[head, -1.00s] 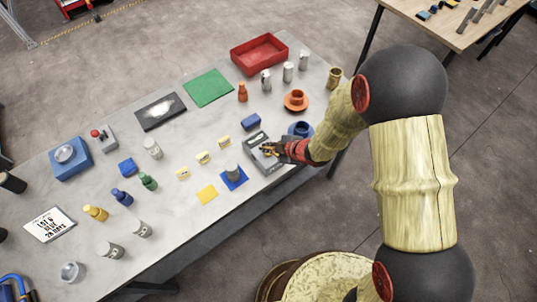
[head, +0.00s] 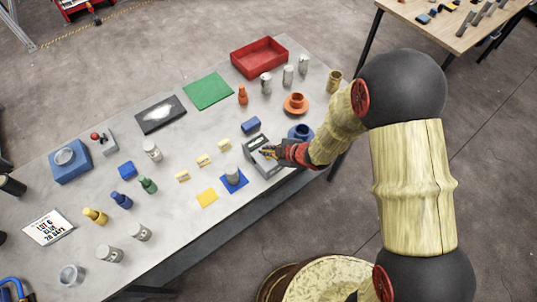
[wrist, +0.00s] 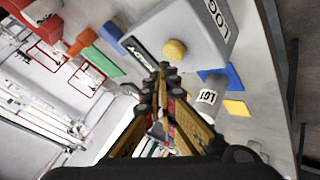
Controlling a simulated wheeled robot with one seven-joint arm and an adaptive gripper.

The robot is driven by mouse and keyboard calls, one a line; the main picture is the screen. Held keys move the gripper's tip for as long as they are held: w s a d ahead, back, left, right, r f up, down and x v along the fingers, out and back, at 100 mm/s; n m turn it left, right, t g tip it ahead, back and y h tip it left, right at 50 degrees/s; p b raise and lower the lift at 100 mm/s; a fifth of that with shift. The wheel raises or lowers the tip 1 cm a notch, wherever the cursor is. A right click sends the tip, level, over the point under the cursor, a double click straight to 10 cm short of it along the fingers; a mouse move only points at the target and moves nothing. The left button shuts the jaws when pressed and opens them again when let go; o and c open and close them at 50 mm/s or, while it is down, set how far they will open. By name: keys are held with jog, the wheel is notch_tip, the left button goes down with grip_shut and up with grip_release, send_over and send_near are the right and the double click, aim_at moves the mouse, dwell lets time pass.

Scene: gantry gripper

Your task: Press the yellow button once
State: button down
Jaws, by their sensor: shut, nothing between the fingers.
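The yellow button (wrist: 174,50) is a round knob on the top face of a grey box with a dark display strip, seen in the wrist view. In the head view the grey box (head: 266,168) sits near the table's front edge, and the button is not clearly told apart from my fingers. My gripper (wrist: 164,68) is shut and empty, its fingertips pointing at the box just beside the button in the wrist view. In the head view my gripper (head: 266,153) reaches over the box from the right. I cannot tell whether the tips touch it.
A blue mat (head: 236,184) with a grey cylinder (head: 233,172) lies left of the box. A blue cup (head: 300,131) stands close behind my gripper, and a blue block (head: 251,125) lies behind the box. An orange cup (head: 297,98) sits farther back.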

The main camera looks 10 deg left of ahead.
dwell(0.4)
jog(key=shift+f+b, duration=0.4)
jog(key=shift+f, duration=0.05)
jog(key=shift+f+b, duration=0.45)
jog(key=shift+f, duration=0.05)
dwell(0.6)
jog(key=shift+r, duration=0.1)
dwell(0.4)
jog(key=shift+r+p, duration=0.75)
jog(key=shift+r, duration=0.1)
jog(key=shift+r, duration=0.1)
notch_tip(320, 180, up, 5)
jog(key=p, duration=0.4)
dwell(0.6)
